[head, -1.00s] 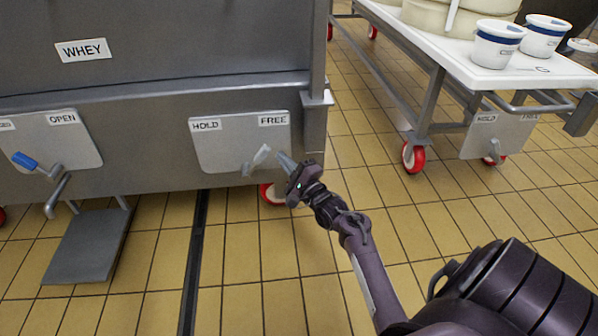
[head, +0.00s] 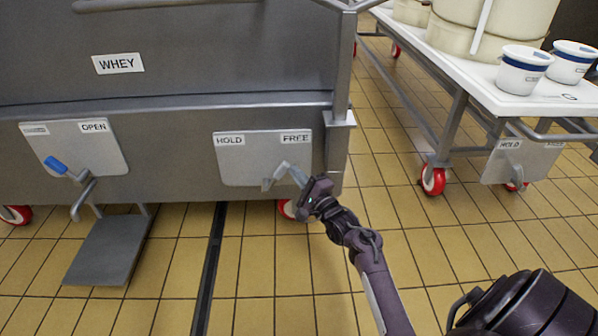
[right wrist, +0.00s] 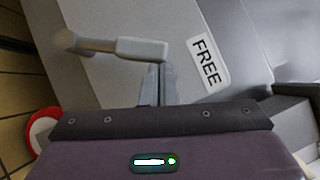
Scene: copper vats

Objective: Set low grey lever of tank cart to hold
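The tank cart (head: 230,60) is a grey metal tank marked WHEY. Its low grey lever (head: 275,176) sits on a pale plate (head: 235,165) with HOLD at left and FREE at right. The lever's handle slants up to the right, toward FREE. In the right wrist view the lever (right wrist: 125,47) lies across the plate beside the FREE label. My right gripper (head: 296,175) is at the handle's right end, its fingers close together; they (right wrist: 158,82) meet or overlap the handle end, and contact is unclear. My left gripper is not in view.
A dark floor channel (head: 210,265) runs below. Tiled floor between the carts is clear.

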